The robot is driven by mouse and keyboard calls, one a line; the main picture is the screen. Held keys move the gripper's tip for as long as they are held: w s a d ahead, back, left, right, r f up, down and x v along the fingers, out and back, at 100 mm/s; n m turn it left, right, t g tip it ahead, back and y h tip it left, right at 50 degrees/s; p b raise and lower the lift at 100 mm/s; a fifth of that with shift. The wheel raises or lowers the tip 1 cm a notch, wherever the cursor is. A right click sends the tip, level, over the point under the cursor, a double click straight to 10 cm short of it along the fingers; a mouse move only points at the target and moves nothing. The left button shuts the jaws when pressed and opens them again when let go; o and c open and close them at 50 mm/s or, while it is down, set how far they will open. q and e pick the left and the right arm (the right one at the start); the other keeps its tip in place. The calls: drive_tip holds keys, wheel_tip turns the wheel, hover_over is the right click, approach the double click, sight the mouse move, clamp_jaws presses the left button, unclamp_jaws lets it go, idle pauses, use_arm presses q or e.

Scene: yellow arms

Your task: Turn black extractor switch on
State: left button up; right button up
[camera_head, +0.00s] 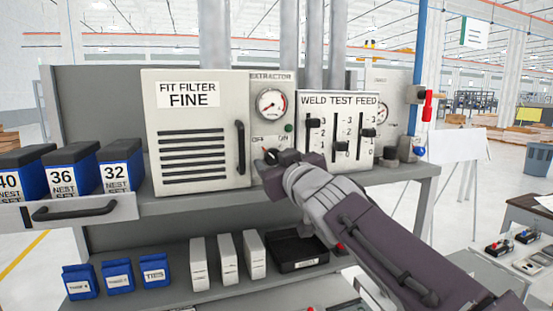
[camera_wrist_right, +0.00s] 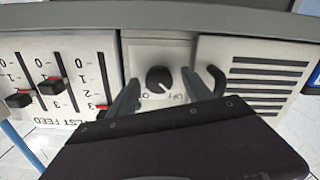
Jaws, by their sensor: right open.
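The black extractor switch (camera_head: 271,157) is a round knob on the grey extractor panel, below a round gauge (camera_head: 271,103) and the OFF and ON labels. Its pale mark appears to point toward OFF. The knob also shows in the right wrist view (camera_wrist_right: 159,78), where the picture is upside down. My right gripper (camera_head: 277,163) is at the knob and partly covers its lower side. In the wrist view the open fingers (camera_wrist_right: 160,84) stand on either side of the knob, with visible gaps. My left gripper is not in view.
The filter box (camera_head: 200,118) with a black handle (camera_head: 240,147) is close on the left. The weld test feed panel (camera_head: 339,134) with sliders is close on the right. A green lamp (camera_head: 289,128) sits above the knob. Blue bins (camera_head: 122,170) stand farther left.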

drive_tip(key=shift+a, duration=0.15)
drive_tip(key=shift+c, duration=1.2)
drive_tip(key=c, duration=0.5)
drive_tip(key=shift+w+d, duration=0.1)
drive_tip(key=shift+d, duration=0.2)
clamp_jaws()
drive_tip(key=shift+a, duration=0.1)
drive_tip(key=shift+f, duration=0.1)
